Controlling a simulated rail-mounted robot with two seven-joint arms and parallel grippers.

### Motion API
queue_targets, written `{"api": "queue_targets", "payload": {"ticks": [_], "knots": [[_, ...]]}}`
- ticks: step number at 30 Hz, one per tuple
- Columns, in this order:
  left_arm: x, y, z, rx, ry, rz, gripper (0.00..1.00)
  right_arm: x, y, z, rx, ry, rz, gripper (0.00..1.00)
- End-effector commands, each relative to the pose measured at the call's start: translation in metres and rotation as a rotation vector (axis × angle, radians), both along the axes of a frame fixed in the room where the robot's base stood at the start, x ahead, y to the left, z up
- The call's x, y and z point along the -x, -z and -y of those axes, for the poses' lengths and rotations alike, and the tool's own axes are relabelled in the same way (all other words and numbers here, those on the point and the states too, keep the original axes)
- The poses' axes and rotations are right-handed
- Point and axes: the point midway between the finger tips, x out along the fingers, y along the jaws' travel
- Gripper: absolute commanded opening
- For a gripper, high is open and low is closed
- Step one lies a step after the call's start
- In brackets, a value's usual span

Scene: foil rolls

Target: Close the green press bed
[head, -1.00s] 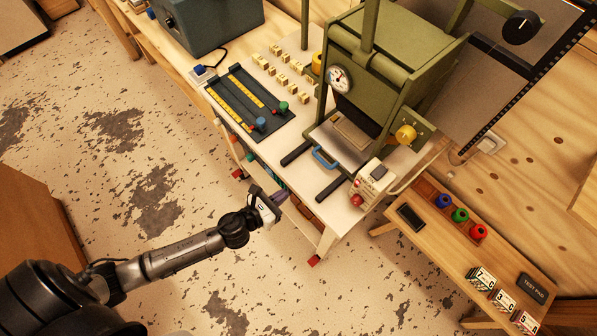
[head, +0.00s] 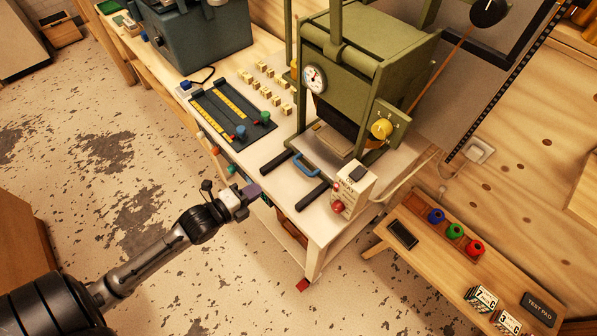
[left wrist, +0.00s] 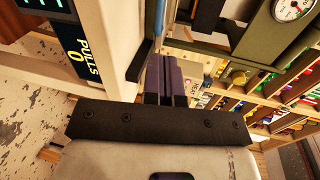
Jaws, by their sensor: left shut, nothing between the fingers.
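The green press (head: 365,60) stands on a white-topped bench. Its bed (head: 328,140) is a flat plate that sticks out at the front between two black rails. A blue handle (head: 306,166) is on the bed's front edge. My left gripper (head: 250,190) is off the bench's front edge, left of the handle and apart from it. In the left wrist view its purple fingers (left wrist: 165,80) are together and empty, with the blue handle (left wrist: 160,16) and a black rail (left wrist: 140,60) just beyond. My right gripper is not in view.
A white control box with a red button (head: 350,190) stands right of the rails. A dark tray with yellow scales (head: 228,110) lies left of the press. A low wooden bench (head: 420,250) with colored knobs is at the right. The floor around my arm is clear.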

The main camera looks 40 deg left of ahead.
Motion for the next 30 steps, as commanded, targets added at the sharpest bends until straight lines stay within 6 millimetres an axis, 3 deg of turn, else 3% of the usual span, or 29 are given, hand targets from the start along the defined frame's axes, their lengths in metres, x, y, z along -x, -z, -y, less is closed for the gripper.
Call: {"api": "queue_targets", "payload": {"ticks": [8, 24, 30], "knots": [[-0.011, 0.003, 0.001, 0.091, -0.02, -0.011, 0.0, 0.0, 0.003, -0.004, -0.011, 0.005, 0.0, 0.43], [-0.099, 0.023, 0.013, 0.089, -0.019, -0.011, 0.0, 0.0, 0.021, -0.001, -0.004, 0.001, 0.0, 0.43], [-0.122, 0.028, 0.017, 0.089, -0.018, -0.012, 0.0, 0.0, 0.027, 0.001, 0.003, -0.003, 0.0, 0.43]]}}
